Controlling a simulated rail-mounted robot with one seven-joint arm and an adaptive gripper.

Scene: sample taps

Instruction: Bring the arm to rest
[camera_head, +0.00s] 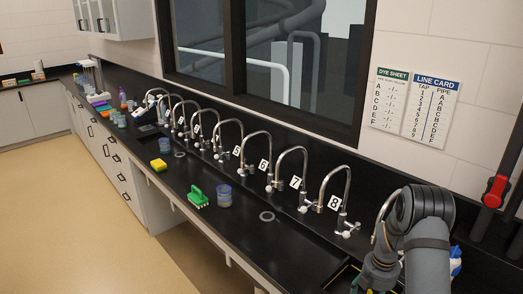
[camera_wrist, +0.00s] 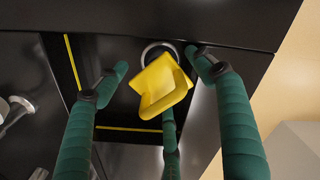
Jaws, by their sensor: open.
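My arm (camera_head: 415,240) stands at the lower right of the head view, over the right end of the black counter (camera_head: 250,250). My gripper (camera_wrist: 158,72) shows in the wrist view with its green padded fingers spread apart. A folded yellow piece (camera_wrist: 163,88) appears between the fingers, in front of a round metal ring (camera_wrist: 158,50). I cannot tell whether any finger touches it.
A row of numbered taps (camera_head: 340,215) runs along the wall beside my arm. A red-handled valve (camera_head: 496,190) is at the right. A green brush (camera_head: 197,196), a cup (camera_head: 224,195) and a yellow sponge (camera_head: 158,164) sit farther left. The floor (camera_head: 70,210) is clear.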

